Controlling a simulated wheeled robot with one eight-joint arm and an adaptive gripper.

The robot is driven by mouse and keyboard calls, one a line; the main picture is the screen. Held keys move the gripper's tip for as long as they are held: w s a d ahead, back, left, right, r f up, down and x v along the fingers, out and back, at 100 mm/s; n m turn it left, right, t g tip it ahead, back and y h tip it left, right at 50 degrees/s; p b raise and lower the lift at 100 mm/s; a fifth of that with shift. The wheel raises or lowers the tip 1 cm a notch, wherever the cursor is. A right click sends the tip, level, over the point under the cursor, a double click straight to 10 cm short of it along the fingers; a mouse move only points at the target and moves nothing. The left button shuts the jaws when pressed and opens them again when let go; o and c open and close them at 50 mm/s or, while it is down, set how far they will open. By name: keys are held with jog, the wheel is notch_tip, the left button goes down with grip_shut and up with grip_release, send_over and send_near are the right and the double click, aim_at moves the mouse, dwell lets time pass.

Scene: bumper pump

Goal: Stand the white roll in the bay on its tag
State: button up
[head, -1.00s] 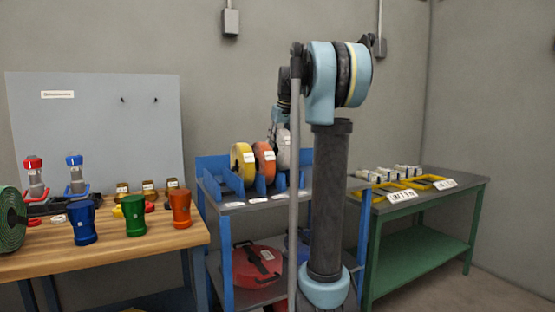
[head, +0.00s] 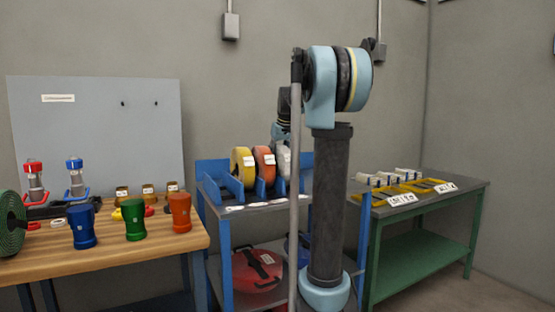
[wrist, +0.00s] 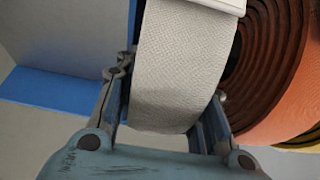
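The white roll (wrist: 185,70) stands on edge between the two fingers of my gripper (wrist: 170,105) in the wrist view, with a finger against each side. In the head view the white roll (head: 283,160) shows partly behind my arm, at the right of the orange roll (head: 264,164), at rack height. The blue rack (head: 213,180) has upright dividers and white tags (head: 257,205) along its shelf front. The tags are too small to read. I cannot tell whether the roll's underside touches the shelf; my arm hides part of that bay.
A yellow roll (head: 243,166) stands left of the orange one. A red case (head: 257,272) lies on the lower shelf. A wooden bench (head: 110,250) with coloured jars is at the left. A green table (head: 430,245) with yellow trays is at the right.

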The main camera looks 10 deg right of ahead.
jog(key=o, duration=0.3)
jog(key=v, duration=1.2)
jog(key=shift+r, duration=0.1)
jog(key=s+a+f+m+g+h, duration=0.1)
jog(key=s+f+m+g, duration=0.1)
jog(key=s+f, duration=3.8)
notch_tip(320, 180, down, 2)
jog(key=shift+f+m, duration=0.2)
jog(key=shift+m, duration=0.5)
jog(key=shift+w+a, duration=0.1)
jog(key=shift+w, duration=0.05)
